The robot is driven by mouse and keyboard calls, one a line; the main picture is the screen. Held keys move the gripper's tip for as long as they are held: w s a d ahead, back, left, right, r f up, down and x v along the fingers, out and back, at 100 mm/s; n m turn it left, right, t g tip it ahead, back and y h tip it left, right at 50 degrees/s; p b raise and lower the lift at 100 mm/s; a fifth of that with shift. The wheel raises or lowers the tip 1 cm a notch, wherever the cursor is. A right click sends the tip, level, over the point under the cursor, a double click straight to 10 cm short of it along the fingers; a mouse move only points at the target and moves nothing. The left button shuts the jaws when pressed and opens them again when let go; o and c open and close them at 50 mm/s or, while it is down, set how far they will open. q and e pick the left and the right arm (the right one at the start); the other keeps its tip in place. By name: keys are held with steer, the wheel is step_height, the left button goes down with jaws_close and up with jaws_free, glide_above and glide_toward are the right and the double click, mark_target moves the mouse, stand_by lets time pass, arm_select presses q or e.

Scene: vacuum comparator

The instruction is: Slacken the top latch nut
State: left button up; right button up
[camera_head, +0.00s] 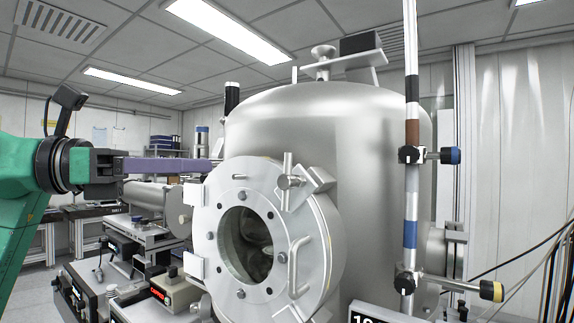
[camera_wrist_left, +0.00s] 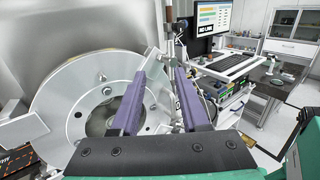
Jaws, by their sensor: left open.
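The round metal door (camera_head: 213,218) with a dark window stands on the front of the big steel vacuum chamber. The top latch nut (camera_head: 289,182), a metal knob with a crossbar, sits at the door's upper right rim in the head view. My left gripper (camera_head: 220,166) comes in from the left, its purple fingers pointing right toward the door's upper rim. In the left wrist view my left gripper (camera_wrist_left: 160,72) has its two fingers apart, with the door (camera_wrist_left: 65,85) behind and to the left. Latch metal shows near the fingertips there; contact cannot be told. My right gripper is out of view.
A striped vertical post (camera_head: 411,180) with knobbed clamps stands right of the door. White hinge blocks (camera_head: 194,265) are on the door's left side. Instruments (camera_head: 175,290) crowd the lower left. A monitor (camera_wrist_left: 212,22) and keyboard stand on a bench in the left wrist view.

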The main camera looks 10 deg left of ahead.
mark_target(291, 163)
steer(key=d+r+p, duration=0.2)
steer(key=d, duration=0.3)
arm_select(q)
steer(key=x, duration=0.4)
steer(key=s+p+x, duration=0.1)
steer(key=x, duration=0.4)
steer(key=d+x, duration=0.1)
steer(key=x, duration=0.3)
steer(key=shift+d+r+p, duration=0.2)
steer(key=shift+r+p, duration=0.15)
steer(key=x, duration=0.3)
steer(key=shift+s+d+f+p, duration=0.1)
steer(key=shift+d+f+p, duration=0.1)
steer(key=shift+d+p, duration=0.15)
steer(key=shift+a, duration=0.1)
steer(key=shift+c, duration=0.3)
steer(key=shift+a, duration=0.2)
jaws_close()
steer(key=m+y+p, duration=0.1)
steer(key=m+p, duration=0.1)
steer(key=d+f+m+g+y+p, duration=0.1)
steer(key=m+y+p, duration=0.1)
steer(key=p, duration=0.1)
steer(key=shift+s, duration=0.2)
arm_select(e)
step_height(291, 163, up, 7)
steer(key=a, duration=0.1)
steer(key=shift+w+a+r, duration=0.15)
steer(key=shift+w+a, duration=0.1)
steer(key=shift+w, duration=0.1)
